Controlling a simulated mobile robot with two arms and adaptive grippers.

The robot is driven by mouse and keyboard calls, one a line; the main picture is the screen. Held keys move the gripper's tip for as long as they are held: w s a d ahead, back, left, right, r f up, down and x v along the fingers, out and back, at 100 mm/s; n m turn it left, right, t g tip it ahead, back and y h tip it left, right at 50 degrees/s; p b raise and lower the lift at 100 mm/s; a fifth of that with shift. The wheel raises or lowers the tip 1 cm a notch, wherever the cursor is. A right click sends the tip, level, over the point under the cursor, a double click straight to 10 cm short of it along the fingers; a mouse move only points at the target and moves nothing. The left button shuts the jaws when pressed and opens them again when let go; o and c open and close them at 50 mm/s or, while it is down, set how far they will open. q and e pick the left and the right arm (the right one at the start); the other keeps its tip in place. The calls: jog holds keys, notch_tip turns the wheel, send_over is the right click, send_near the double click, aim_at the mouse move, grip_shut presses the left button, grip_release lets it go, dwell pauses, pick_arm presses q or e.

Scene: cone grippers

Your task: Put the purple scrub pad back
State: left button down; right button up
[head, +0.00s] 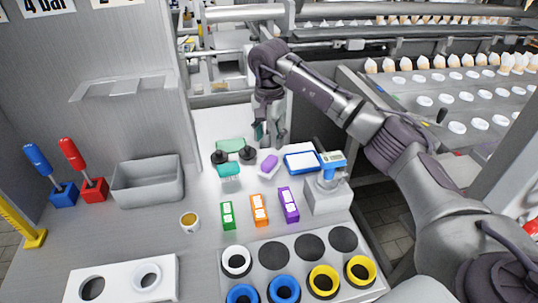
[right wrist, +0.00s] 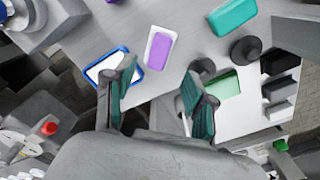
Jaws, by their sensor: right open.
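The purple scrub pad (head: 268,165) lies on the grey worktop, between a dark round knob and a blue-rimmed white tray. It also shows in the right wrist view (right wrist: 159,48), with a paler rim. My right gripper (head: 270,135) is open and empty, above and behind the pad. In the right wrist view its teal-lined fingers (right wrist: 158,88) are spread apart, with the pad beyond their tips. A purple block with white labels (head: 289,205) stands nearer the front, beside an orange block (head: 259,209) and a green block (head: 227,215). My left gripper is not in view.
The blue-rimmed tray (head: 302,161) and a grey device with a blue top (head: 326,192) stand right of the pad. A teal pad (head: 228,170) and dark knobs (head: 248,155) are to its left. A grey bin (head: 148,183) stands further left. Ringed holes line the front.

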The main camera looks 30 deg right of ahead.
jog(key=shift+r, duration=1.75)
